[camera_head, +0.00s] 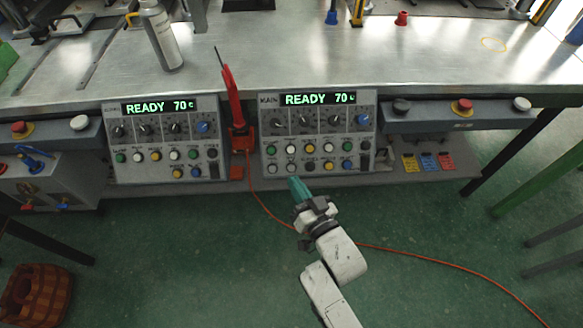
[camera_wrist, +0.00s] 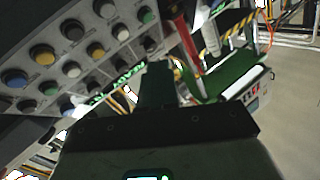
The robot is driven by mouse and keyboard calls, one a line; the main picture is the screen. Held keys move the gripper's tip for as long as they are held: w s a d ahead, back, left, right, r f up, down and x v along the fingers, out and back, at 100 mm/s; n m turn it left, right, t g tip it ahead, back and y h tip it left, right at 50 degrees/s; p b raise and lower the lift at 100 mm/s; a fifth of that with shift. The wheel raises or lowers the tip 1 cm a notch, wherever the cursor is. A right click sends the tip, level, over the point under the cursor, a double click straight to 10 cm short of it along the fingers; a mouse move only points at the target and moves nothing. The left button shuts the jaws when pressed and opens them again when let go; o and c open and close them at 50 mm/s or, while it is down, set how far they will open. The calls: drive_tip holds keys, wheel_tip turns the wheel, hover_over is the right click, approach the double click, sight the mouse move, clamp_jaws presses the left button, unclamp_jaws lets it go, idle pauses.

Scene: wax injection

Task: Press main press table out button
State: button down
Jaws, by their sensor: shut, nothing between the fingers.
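The main press panel (camera_head: 318,125) is the right one of two grey control boxes, with a lit display reading READY 70 and rows of coloured buttons. Its button labels are too small to read, so I cannot tell which is table out. My gripper (camera_head: 296,184) is shut and empty, its green fingers pointing up at the panel's lower left, just below a white button (camera_head: 291,168) in the bottom row. I cannot tell whether it touches anything. In the wrist view, the gripper (camera_wrist: 158,75) is beside a panel with several buttons (camera_wrist: 70,70) at upper left.
A second panel (camera_head: 165,140) stands at left. A red tool (camera_head: 236,105) stands upright between the panels, with an orange cable trailing across the floor. A metal bench (camera_head: 330,60) lies above, with a spray bottle (camera_head: 160,35). The green floor in front is mostly clear.

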sight(291, 168)
drive_tip(key=shift+w+f, duration=0.1)
drive_tip(key=w+f+b, duration=0.4)
drive_tip(key=w+f, duration=0.1)
drive_tip(key=w, duration=0.1)
drive_tip(key=shift+w+f, duration=0.25)
drive_tip(key=shift+w, duration=0.05)
drive_tip(key=shift+w+b, duration=0.1)
drive_tip(key=shift+b, duration=0.2)
idle(1.9)
drive_tip(key=shift+w+f, duration=0.2)
drive_tip(key=shift+f, duration=0.05)
